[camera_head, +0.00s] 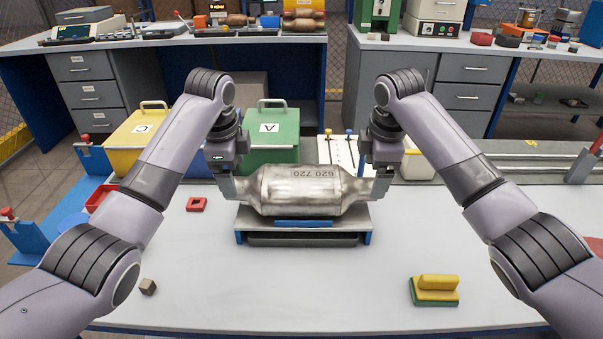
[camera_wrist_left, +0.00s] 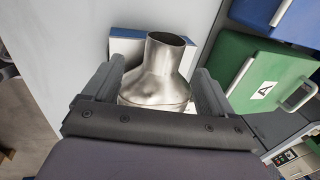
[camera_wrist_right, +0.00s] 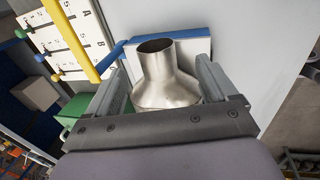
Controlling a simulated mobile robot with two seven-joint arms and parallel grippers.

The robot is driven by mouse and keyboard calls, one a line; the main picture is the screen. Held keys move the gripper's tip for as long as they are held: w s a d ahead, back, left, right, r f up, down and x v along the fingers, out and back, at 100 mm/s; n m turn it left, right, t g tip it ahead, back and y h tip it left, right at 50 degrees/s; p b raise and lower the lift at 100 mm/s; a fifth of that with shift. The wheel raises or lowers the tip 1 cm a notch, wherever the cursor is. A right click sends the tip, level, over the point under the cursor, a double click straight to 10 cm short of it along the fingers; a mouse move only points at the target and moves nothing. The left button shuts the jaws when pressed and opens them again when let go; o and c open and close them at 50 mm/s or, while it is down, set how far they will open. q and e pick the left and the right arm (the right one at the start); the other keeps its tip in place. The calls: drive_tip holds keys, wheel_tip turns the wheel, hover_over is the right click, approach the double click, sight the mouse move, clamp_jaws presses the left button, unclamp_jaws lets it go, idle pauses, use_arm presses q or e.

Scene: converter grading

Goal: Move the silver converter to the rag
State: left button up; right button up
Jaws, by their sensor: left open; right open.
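The silver converter (camera_head: 300,190), marked "620 720", lies lengthwise on a blue and grey stand (camera_head: 305,238) in the middle of the table. My left gripper (camera_head: 238,188) is open at its left end, and my right gripper (camera_head: 378,188) is open at its right end. In the left wrist view, the converter's neck (camera_wrist_left: 160,65) is between the open fingers. The right wrist view shows the other neck (camera_wrist_right: 160,68) between the open fingers. Contact cannot be told. A red flat patch (camera_head: 596,246) is cut off at the right edge; I cannot tell whether it is the rag.
A yellow and green sponge-like block (camera_head: 435,290) lies front right. A red square ring (camera_head: 197,204) lies left of the stand. Green bin A (camera_head: 270,151) and yellow bin C (camera_head: 135,134) stand behind. The table front is mostly clear.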

sight(236, 180)
use_arm(q)
drive_tip(key=shift+w+r, duration=0.1)
drive_tip(key=shift+w, duration=0.2)
use_arm(e)
drive_tip(key=shift+w+r, duration=0.15)
drive_tip(key=shift+w, duration=0.15)
use_arm(q)
drive_tip(key=shift+s, duration=0.1)
use_arm(e)
drive_tip(key=shift+s, duration=0.1)
use_arm(q)
drive_tip(key=shift+s, duration=0.1)
use_arm(e)
drive_tip(key=shift+s, duration=0.1)
use_arm(q)
drive_tip(key=shift+x, duration=3.55)
use_arm(e)
drive_tip(key=shift+x, duration=3.6)
use_arm(q)
drive_tip(key=shift+c, duration=0.4)
use_arm(e)
drive_tip(key=shift+c, duration=0.4)
use_arm(q)
clamp_jaws()
use_arm(e)
clamp_jaws()
use_arm(q)
drive_tip(key=shift+r, duration=0.2)
use_arm(e)
drive_tip(key=shift+r, duration=0.2)
